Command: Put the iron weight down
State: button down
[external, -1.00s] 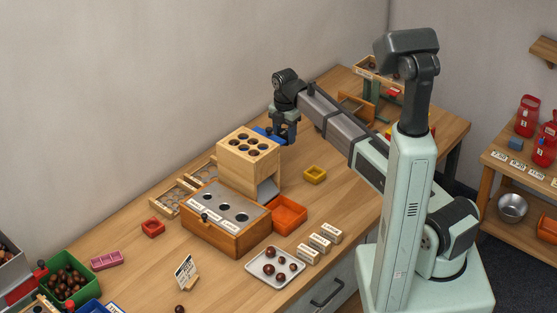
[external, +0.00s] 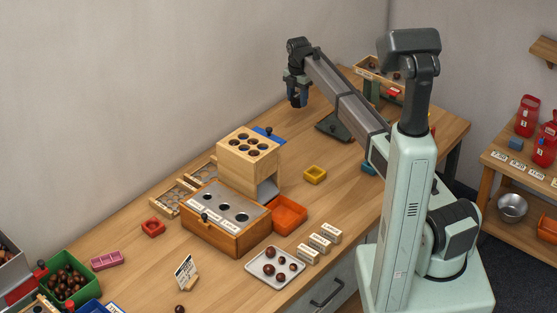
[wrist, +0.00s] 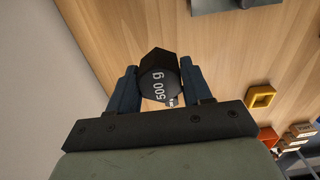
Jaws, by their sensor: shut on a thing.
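The iron weight (wrist: 159,78) is black, with a "500 g" label, and sits between the two fingers of my gripper (wrist: 160,88) in the wrist view. My gripper is shut on it and holds it above the wooden table (wrist: 115,35). In the external view my gripper (external: 297,98) is raised over the back of the table, beyond the wooden block with holes. The weight is small and dark there, hard to tell from the fingers.
A wooden block with holes (external: 249,150) stands on the table, with a blue tray (external: 269,134) behind it. A dark flat base (external: 333,126) lies right of my gripper. A yellow square dish (external: 315,175) and an orange bin (external: 289,213) are nearer. Bare table lies below my gripper.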

aim_at(297, 128)
jog(key=shift+f, duration=4.85)
jog(key=shift+f, duration=0.1)
jog(key=shift+c, duration=2.4)
grip_release()
notch_tip(297, 128, up, 12)
jog(key=shift+r, duration=0.15)
